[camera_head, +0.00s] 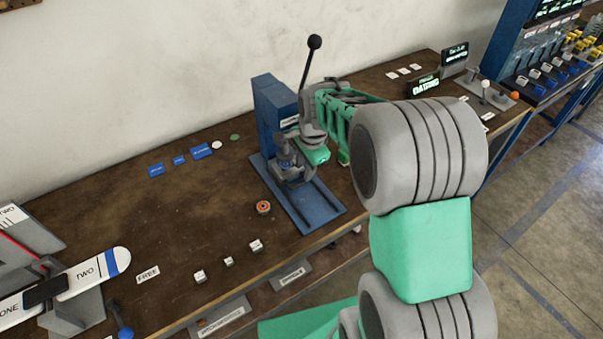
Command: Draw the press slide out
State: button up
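The blue press (270,105) stands on the bench near the wall, with a long black-knobbed lever (309,62) rising above it. Its blue base (318,212) reaches toward the bench's front edge and carries two dark rails. A grey slide (290,172) with a dark upright part sits at the rear of the rails, under the press head. My gripper (316,155) is at the right side of the press, close to the slide. Its green and grey body covers part of the press. I cannot tell whether it touches the slide, and its fingers are not clear.
An orange-and-dark round part (263,207) lies left of the base. Small white blocks (228,261) stand along the front edge. Free bench lies between the stand and the press.

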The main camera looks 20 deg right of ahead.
aim_at(301, 183)
jog(key=f, duration=0.4)
jog(key=w+f+p, duration=0.1)
jog(key=f, duration=0.1)
jog(key=shift+w+a+f, duration=0.1)
jog(key=shift+a+f, duration=0.1)
jog(key=shift+a, duration=0.05)
jog(key=shift+c, duration=0.3)
grip_shut()
dwell(0.7)
